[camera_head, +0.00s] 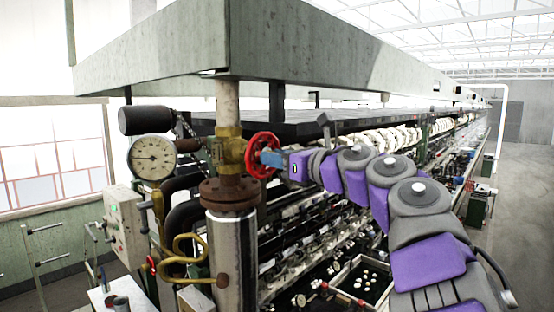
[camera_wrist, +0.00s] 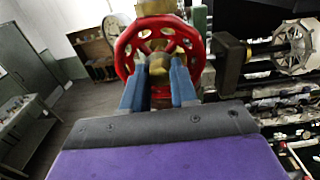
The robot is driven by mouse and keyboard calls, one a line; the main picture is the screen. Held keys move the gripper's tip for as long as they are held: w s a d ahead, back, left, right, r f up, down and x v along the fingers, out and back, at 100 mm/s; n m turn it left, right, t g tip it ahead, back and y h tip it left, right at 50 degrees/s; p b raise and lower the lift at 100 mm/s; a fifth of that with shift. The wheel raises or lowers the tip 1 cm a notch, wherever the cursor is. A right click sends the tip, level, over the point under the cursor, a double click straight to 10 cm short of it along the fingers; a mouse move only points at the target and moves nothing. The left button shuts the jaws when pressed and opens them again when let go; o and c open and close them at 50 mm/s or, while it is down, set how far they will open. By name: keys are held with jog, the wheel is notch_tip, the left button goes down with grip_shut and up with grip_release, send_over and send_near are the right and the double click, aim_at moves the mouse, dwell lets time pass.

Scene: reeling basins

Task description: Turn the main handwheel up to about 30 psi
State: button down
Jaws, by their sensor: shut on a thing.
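The red handwheel (camera_head: 262,155) sits on a brass valve (camera_head: 229,152) on the vertical pipe, and my gripper (camera_head: 272,158) reaches it from the right. In the wrist view the handwheel (camera_wrist: 128,52) fills the upper middle, and the two blue fingers of my gripper (camera_wrist: 161,62) are closed in at its hub and spokes. The exact contact is partly hidden by the fingers. The round white pressure gauge (camera_head: 151,158) is left of the valve. Its dark needle shows, but the numbers are too small to read.
A grey control box (camera_head: 126,226) stands left of the steel cylinder (camera_head: 231,262). Curled brass tubing (camera_head: 182,262) hangs below the gauge. A large overhead hood (camera_head: 150,50) covers the valve. The reeling machine runs back to the right, beside open floor (camera_head: 520,190).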

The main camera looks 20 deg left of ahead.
jog(key=n, duration=1.8)
jog(key=shift+f, duration=0.25)
jog(key=c, duration=1.2)
grip_release()
jog(key=shift+o, duration=1)
jog(key=shift+w, duration=0.2)
jog(key=b+v, duration=0.5)
jog(key=v, duration=0.2)
jog(key=shift+s+r+b, duration=0.15)
jog(key=shift+r+b, duration=0.05)
jog(key=shift+b, duration=0.2)
